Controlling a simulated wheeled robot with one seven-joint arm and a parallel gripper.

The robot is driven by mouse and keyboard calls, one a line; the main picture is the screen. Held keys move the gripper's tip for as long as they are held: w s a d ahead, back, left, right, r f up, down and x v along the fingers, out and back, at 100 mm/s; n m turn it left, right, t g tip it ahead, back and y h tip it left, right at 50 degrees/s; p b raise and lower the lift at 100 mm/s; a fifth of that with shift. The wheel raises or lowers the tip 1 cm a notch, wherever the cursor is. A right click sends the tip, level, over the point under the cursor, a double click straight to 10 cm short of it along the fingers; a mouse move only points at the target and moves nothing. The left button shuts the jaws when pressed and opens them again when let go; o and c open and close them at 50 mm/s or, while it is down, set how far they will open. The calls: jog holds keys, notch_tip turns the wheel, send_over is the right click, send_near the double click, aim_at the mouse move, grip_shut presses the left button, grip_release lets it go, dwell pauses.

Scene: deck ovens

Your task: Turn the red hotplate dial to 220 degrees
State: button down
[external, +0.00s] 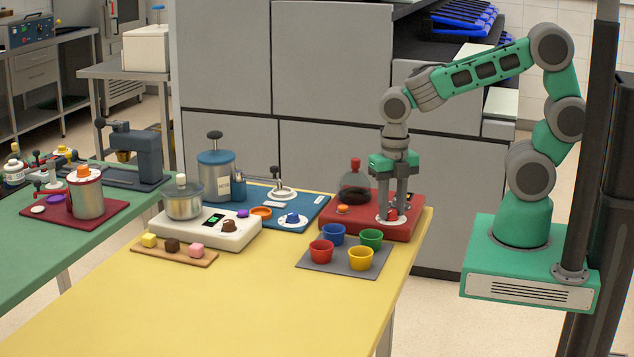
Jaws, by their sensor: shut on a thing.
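The red hotplate (370,230) stands at the back right of the yellow table. On its front right is a pale round scale (381,219) with a reddish-brown dial (391,214) at its centre. My gripper (392,211) points straight down over the scale, its two fingers shut on the dial. The fingers hide much of the dial. Its pointer and the scale's marks are too small to read, so I cannot tell the angle.
A dark flask with a red top (354,186) stands on the hotplate, left of my gripper. An orange knob (343,209) sits at its front left. A grey mat (316,258) with several coloured cups lies in front. A white hotplate (240,237) stands left. The yellow table's front is clear.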

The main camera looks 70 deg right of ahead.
jog(key=m+p, duration=0.1)
jog(key=m, duration=0.6)
jog(key=m+p, duration=0.1)
jog(key=m, duration=1)
jog(key=shift+p, duration=0.3)
jog(key=m, duration=0.3)
jog(key=shift+m, duration=0.3)
jog(key=m+p, duration=0.1)
jog(key=m, duration=0.5)
jog(key=shift+m, duration=0.3)
jog(key=c, duration=1.1)
grip_release()
jog(key=shift+o, duration=0.2)
